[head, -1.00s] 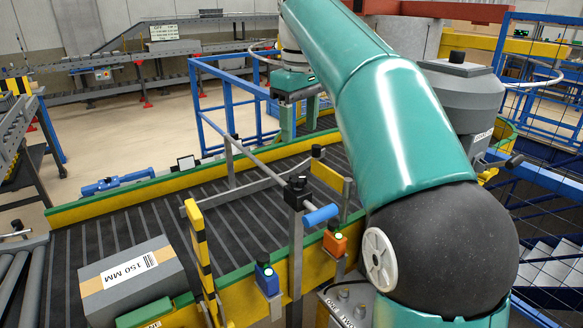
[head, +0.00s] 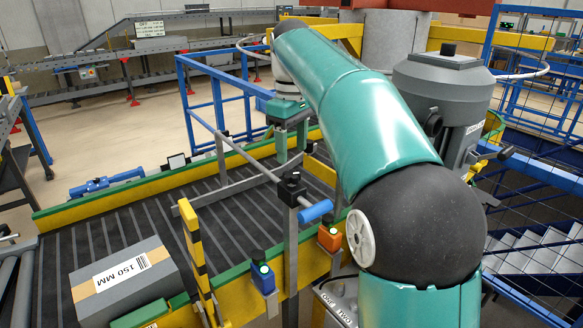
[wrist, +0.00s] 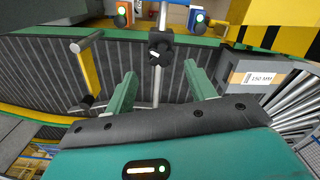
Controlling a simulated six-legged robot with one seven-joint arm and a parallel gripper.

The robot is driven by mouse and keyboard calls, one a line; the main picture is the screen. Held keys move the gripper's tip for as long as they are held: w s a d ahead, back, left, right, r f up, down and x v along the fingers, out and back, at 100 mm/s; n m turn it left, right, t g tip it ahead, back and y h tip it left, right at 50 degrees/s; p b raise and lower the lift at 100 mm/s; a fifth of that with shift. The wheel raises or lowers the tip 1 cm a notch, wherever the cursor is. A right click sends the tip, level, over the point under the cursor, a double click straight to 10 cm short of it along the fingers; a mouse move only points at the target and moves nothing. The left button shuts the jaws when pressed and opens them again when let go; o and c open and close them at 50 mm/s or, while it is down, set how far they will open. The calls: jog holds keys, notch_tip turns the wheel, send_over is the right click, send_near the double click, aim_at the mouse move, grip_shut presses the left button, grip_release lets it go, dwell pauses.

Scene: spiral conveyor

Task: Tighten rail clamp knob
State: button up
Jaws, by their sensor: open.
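A black rail clamp with a knob (head: 291,187) sits on top of a grey upright post beside the conveyor. It grips a thin grey rail, and a blue-ended handle (head: 316,210) sticks out near it. In the wrist view the clamp and its pale-marked knob (wrist: 159,52) lie beyond the fingertips, roughly between them. My gripper (head: 291,143) is open and empty above the conveyor, behind the clamp in the head view. Its two green fingers show spread apart in the wrist view (wrist: 164,82), with no contact on the clamp visible.
A grey box marked 150 MM (head: 125,283) lies on the dark belt (head: 110,232) at left. A yellow-black striped post (head: 197,260), a blue sensor (head: 263,277) and an orange sensor (head: 330,237) line the near edge. A grey motor (head: 440,95) stands right of my arm.

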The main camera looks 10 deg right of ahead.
aim_at(292, 173)
notch_tip(292, 173, down, 6)
dwell(0.4)
jog(key=c, duration=1)
